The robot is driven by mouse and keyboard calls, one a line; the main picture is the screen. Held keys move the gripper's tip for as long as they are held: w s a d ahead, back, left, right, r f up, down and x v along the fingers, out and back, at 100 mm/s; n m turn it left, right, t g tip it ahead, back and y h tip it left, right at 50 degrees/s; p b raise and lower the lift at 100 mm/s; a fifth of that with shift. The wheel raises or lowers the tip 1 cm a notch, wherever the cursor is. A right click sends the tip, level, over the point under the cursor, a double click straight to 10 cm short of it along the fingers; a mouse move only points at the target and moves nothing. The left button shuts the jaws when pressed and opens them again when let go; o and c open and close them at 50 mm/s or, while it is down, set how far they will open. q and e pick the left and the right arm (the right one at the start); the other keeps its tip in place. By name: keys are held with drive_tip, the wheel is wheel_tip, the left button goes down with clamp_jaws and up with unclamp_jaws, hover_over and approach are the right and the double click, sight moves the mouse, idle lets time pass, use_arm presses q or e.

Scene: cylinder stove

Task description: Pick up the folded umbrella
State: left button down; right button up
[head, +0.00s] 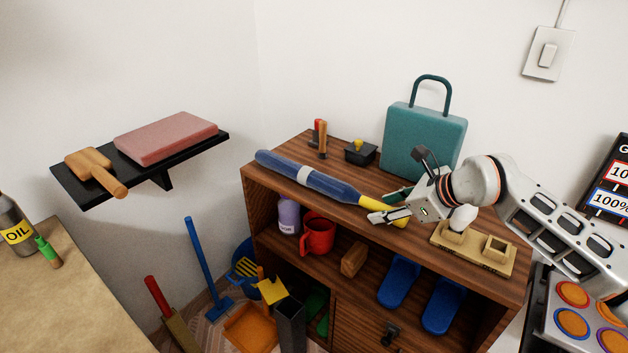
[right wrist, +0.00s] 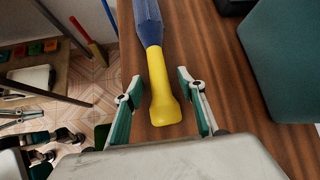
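The folded umbrella (head: 318,182) is blue with a pale band and a yellow handle. It lies on top of the wooden cabinet (head: 282,152), along its front edge. My right gripper (head: 388,207) is at the handle end. In the right wrist view, the yellow handle (right wrist: 163,88) lies between the two spread fingers of my right gripper (right wrist: 156,88), with a gap on both sides. The blue cloth (right wrist: 147,22) shows beyond it. My left gripper is not clearly visible in the head view.
A teal case (head: 424,143) stands behind my right gripper on the cabinet top. A black box (head: 361,154) and small upright items (head: 321,138) stand at the back. A beige tray (head: 470,250) is at the right. A wall shelf (head: 72,188) is at the left.

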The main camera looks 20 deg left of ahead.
clamp_jaws()
drive_tip(key=shift+r, duration=0.1)
